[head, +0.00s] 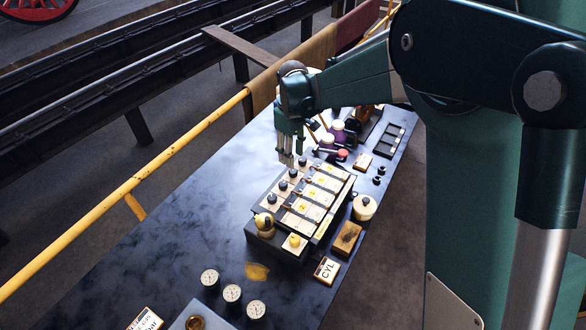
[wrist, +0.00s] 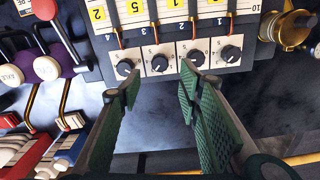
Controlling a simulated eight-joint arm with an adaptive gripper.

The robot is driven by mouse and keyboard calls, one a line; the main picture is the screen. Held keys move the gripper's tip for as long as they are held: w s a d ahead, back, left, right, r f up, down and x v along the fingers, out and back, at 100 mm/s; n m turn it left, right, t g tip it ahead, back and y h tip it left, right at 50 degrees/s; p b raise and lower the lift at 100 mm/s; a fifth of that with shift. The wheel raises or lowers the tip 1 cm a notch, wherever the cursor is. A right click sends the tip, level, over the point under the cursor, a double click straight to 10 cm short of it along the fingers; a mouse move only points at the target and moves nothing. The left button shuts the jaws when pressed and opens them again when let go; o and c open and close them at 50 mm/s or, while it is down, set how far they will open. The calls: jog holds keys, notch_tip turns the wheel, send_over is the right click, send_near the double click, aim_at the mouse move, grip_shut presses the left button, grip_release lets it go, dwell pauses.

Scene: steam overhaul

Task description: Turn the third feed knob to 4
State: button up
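A lubricator box (head: 325,210) has a row of several black feed knobs on pale square plates along its side. Counting from the near brass-fitting end, the third knob (head: 293,172) is second from the left in the wrist view (wrist: 159,63). Its fine scale marks are too small to read surely. My gripper (head: 287,160) points down over the far part of the row. In the wrist view its green fingers (wrist: 158,88) are apart and empty, with the third knob beyond the gap between their tips. They do not appear to touch it.
Purple-and-white handles (head: 337,130) stand past the box's far end. A brass fitting (head: 264,222) and a round cream-topped pot (head: 364,207) sit at its near end. Several gauges (head: 232,293) lie nearer. The dark bench top left of the box is clear up to the yellow rail (head: 150,170).

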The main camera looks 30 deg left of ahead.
aim_at(293, 170)
jog(key=shift+f, duration=0.1)
jog(key=shift+f, duration=3.8)
jog(key=c, duration=0.9)
